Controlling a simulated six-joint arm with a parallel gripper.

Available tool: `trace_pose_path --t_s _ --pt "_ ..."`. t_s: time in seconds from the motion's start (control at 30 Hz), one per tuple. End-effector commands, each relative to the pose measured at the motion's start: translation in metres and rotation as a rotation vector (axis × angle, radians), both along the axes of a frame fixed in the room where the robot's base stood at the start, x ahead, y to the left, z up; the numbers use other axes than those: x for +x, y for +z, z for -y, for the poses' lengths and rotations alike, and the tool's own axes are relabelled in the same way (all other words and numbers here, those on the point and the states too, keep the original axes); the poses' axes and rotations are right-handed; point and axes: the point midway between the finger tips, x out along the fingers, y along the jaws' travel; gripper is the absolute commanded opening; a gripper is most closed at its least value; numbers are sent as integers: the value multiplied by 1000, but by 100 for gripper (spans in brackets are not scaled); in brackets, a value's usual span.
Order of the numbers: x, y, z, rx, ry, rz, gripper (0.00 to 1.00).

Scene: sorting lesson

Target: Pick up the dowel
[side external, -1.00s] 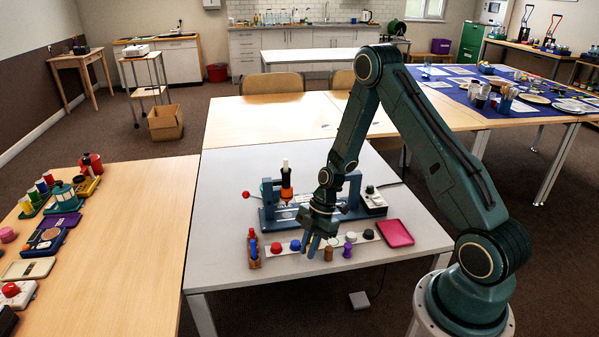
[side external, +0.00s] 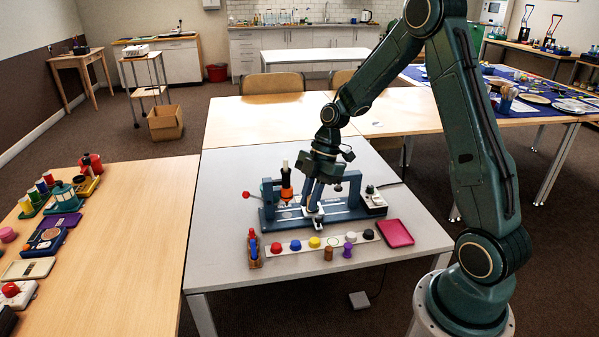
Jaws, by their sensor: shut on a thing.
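My gripper (side external: 314,212) points down over the front of the blue-grey fixture in the middle of the grey table. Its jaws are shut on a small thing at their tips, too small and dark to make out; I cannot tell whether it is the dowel. A short brown cylinder (side external: 328,253), which looks like wood, stands upright on the table in front of the strip of caps, apart from the gripper. A purple peg (side external: 348,250) stands to its right. A small wooden holder (side external: 254,259) with red and blue pieces stands at the left.
The blue-grey fixture (side external: 354,192) has two uprights and a black-and-orange tool (side external: 286,182). A pale strip (side external: 264,250) carries several coloured caps, including a yellow one (side external: 314,242). A pink tray (side external: 395,233) lies at the right. The table's front left is clear.

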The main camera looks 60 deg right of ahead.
Motion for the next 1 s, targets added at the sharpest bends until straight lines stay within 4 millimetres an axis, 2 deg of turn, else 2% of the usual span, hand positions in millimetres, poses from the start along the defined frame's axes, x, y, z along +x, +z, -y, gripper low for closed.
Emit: trace_pose_path --t_s 0.1,0.27,1.0 --pt "0 10 0 0 1 1 0" --pt "0 16 0 0 0 2 0" --pt "2 14 3 0 -37 0 0"
